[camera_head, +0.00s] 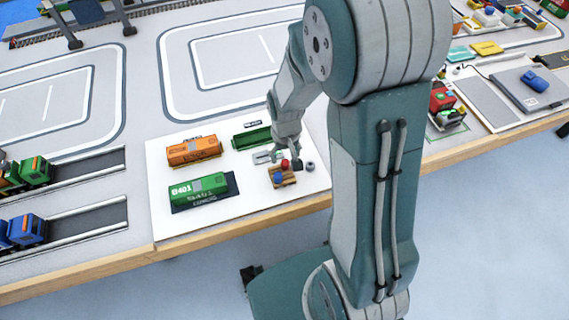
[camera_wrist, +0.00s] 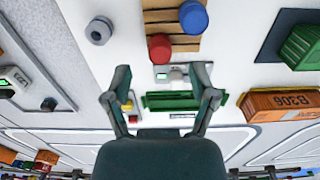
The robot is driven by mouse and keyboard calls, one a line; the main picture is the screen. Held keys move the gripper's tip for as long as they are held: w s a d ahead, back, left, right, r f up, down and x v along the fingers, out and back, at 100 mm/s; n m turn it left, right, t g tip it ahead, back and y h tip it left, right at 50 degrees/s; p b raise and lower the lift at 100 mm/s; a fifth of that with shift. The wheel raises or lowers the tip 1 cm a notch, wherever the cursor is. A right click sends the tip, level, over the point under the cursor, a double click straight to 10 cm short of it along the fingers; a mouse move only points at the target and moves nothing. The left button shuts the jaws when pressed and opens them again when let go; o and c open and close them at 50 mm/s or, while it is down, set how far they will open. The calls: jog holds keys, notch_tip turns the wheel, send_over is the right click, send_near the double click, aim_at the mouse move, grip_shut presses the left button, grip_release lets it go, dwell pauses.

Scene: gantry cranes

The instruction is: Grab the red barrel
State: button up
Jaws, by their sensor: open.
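The red barrel (camera_head: 285,163) stands on a small wooden pallet (camera_head: 289,181) beside a blue barrel (camera_head: 277,177). In the wrist view the red barrel (camera_wrist: 160,47) sits at the pallet's edge, with the blue barrel (camera_wrist: 193,17) to its upper right and bare slats (camera_wrist: 160,17) showing. My gripper (camera_wrist: 161,82) is open, with its two fingers spread apart and nothing held. The red barrel appears just past the fingertips, roughly centred between them. In the head view my gripper (camera_head: 285,158) is close to the barrel, partly hidden by its own wrist, and contact cannot be told.
On the white board (camera_head: 240,210) lie an orange container (camera_head: 194,150), a green container (camera_head: 198,188), a dark green piece (camera_head: 252,138) and a grey ring (camera_head: 311,166). Toy trains (camera_head: 25,230) stand on tracks at left. Bare board lies in front of the pallet.

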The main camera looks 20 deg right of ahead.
aim_at(285, 162)
notch_tip(285, 162, down, 4)
jog(key=shift+w+f, duration=0.1)
jog(key=c, duration=0.9)
